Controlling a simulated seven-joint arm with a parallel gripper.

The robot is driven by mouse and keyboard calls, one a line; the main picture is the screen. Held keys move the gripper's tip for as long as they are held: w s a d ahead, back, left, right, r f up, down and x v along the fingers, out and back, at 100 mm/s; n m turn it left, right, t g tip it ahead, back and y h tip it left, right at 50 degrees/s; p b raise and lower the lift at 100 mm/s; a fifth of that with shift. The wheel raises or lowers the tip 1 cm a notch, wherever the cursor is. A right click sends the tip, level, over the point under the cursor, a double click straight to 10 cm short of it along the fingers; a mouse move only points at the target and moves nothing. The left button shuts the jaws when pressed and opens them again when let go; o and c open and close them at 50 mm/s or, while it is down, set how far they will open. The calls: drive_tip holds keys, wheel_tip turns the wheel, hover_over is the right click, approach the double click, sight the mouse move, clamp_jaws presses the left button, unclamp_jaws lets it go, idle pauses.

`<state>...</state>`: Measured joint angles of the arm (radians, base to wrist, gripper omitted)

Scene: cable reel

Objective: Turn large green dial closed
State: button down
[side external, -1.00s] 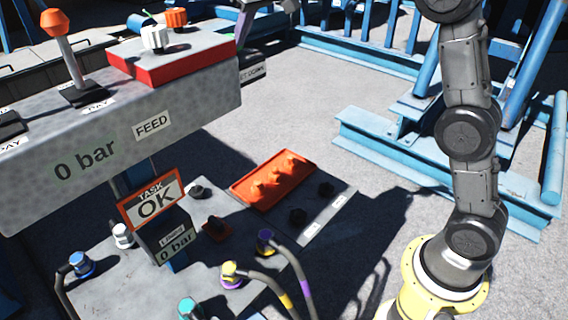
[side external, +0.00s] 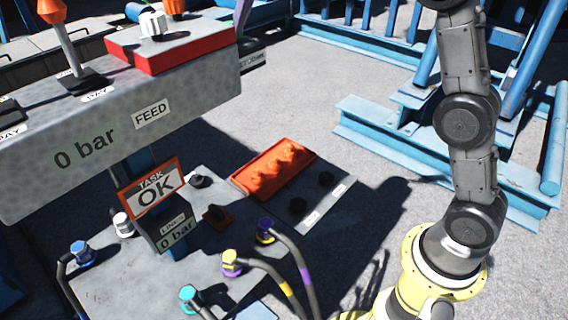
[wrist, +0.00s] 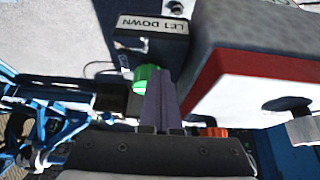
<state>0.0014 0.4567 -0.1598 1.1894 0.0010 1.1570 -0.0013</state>
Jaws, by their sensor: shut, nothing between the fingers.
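The green dial (wrist: 146,79) shows in the wrist view, beside a dark box with a "LET DOWN" label (wrist: 151,25). My gripper (wrist: 161,76) is shut and empty, its purple-grey fingers side by side. The fingers overlap the right part of the dial in the picture; I cannot tell whether they touch it. The dial's far side and any marking on it are hidden. In the side external view the label box (side external: 252,60) shows behind the grey console, but I cannot make out the dial there.
A red and white panel block (wrist: 220,75) stands close to the right of my fingers. An orange knob (wrist: 213,132) is near its lower edge. The grey console (side external: 120,140) reads 0 bar. Blue steel frames (side external: 440,160) stand at right.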

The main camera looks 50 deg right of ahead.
drive_tip(key=shift+d, duration=0.35)
drive_tip(key=shift+s+d, duration=0.1)
drive_tip(key=shift+d, duration=0.55)
drive_tip(key=shift+w+d, duration=0.2)
drive_tip(key=shift+d, duration=0.35)
drive_tip(key=shift+s, duration=0.15)
idle(0.3)
drive_tip(key=shift+s, duration=0.25)
drive_tip(key=shift+r, duration=3)
